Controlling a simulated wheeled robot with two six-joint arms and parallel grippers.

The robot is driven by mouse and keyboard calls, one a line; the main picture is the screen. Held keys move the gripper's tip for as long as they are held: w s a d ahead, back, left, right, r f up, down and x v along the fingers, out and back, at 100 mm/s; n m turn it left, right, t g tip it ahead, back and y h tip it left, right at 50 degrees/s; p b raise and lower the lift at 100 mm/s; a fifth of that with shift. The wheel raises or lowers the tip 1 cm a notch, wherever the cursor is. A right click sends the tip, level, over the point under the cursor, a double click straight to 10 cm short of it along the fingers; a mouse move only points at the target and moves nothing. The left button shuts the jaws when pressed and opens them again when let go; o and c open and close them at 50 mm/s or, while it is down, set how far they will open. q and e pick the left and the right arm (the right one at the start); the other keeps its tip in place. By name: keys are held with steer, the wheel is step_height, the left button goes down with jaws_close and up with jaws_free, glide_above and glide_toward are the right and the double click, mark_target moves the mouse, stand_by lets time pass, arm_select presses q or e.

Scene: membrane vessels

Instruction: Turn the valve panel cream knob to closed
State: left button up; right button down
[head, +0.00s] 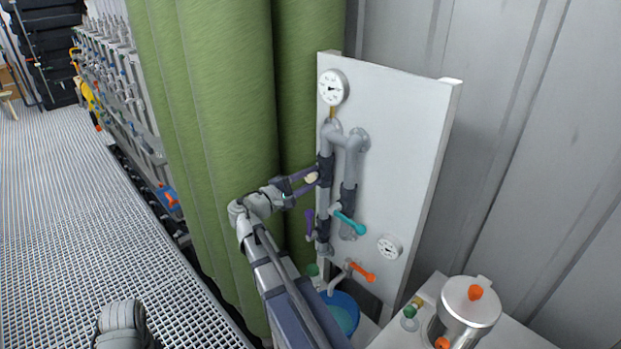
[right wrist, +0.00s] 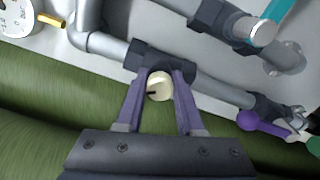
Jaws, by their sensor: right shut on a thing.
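The valve panel (head: 410,120) is a pale upright board carrying grey pipes, valves and gauges. The cream knob (head: 311,178) sits on a dark valve body on the left pipe, and it also shows in the right wrist view (right wrist: 160,85) with a dark mark on its face. My right gripper (head: 308,180) is at the knob, its two purple fingers on either side of it, shut on it. The fingers show in the right wrist view (right wrist: 160,88). The exact angle of the knob's mark is hard to tell. My left gripper is not in view.
A teal handle (head: 349,223), a purple handle (head: 309,222) and an orange handle (head: 362,272) stick out below the knob. Round gauges (head: 333,87) are on the panel. Green vessels (head: 215,120) stand close on the left. A blue bucket (head: 346,300) and a steel pot (head: 466,308) are below.

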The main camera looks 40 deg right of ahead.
steer(key=m, duration=0.6)
steer(key=shift+f, duration=0.15)
steer(key=m, duration=0.5)
steer(key=shift+m, duration=0.4)
steer(key=m, duration=0.6)
steer(key=shift+f, duration=0.1)
steer(key=m, duration=0.5)
steer(key=shift+m, duration=0.3)
steer(key=c, duration=0.5)
jaws_free()
steer(key=shift+w, duration=0.1)
steer(key=shift+s+a, duration=0.2)
steer(key=shift+a, duration=1.75)
steer(key=shift+s+a, duration=0.15)
steer(key=shift+a, duration=1.8)
